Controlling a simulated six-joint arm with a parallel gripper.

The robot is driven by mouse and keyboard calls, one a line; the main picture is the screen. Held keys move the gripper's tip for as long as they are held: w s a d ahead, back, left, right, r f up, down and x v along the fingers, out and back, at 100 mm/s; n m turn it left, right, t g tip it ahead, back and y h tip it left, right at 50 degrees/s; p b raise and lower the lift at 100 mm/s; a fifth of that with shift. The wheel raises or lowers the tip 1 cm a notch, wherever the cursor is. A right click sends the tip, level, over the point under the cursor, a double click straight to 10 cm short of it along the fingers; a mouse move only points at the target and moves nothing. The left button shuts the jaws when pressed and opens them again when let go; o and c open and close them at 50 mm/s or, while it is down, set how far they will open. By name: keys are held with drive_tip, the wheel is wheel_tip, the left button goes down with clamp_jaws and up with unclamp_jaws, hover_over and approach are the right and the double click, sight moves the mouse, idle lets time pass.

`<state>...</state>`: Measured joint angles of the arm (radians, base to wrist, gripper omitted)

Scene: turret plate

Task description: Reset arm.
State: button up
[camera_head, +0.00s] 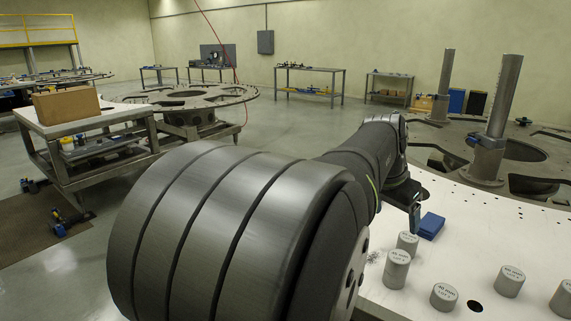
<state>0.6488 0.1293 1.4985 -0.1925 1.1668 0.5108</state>
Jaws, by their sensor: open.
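My arm fills the middle of the view, its large ribbed dark joint in front, and reaches away to the right. My gripper (414,218) is at its far end, low over the white plate (490,222), seen small and mostly hidden by its own wrist. It is open. A blue block (431,227) lies on the plate just right of my gripper. I cannot tell whether they touch. Several grey labelled cylinders stand upright on the plate, including a near one (396,270), one at the front (443,297) and one further right (509,281).
A dark hole (474,306) and a speckled patch (373,257) mark the plate. Behind it, a turret ring with two upright posts, one nearer (495,115), stands on the right. A cart with a cardboard box (66,105) stands left. Open floor lies between.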

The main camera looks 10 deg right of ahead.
sight(399, 257)
drive_tip(key=x, duration=1.7)
drive_tip(key=shift+f, duration=0.25)
drive_tip(key=shift+r, duration=0.3)
drive_tip(key=shift+a, duration=0.1)
drive_tip(key=v, duration=1.6)
drive_tip(key=x, duration=1.6)
drive_tip(key=shift+f, duration=0.4)
drive_tip(key=r, duration=0.8)
drive_tip(key=shift+w, duration=0.2)
drive_tip(key=w+d+f, duration=0.1)
drive_tip(key=w+d, duration=0.3)
drive_tip(key=w, duration=0.3)
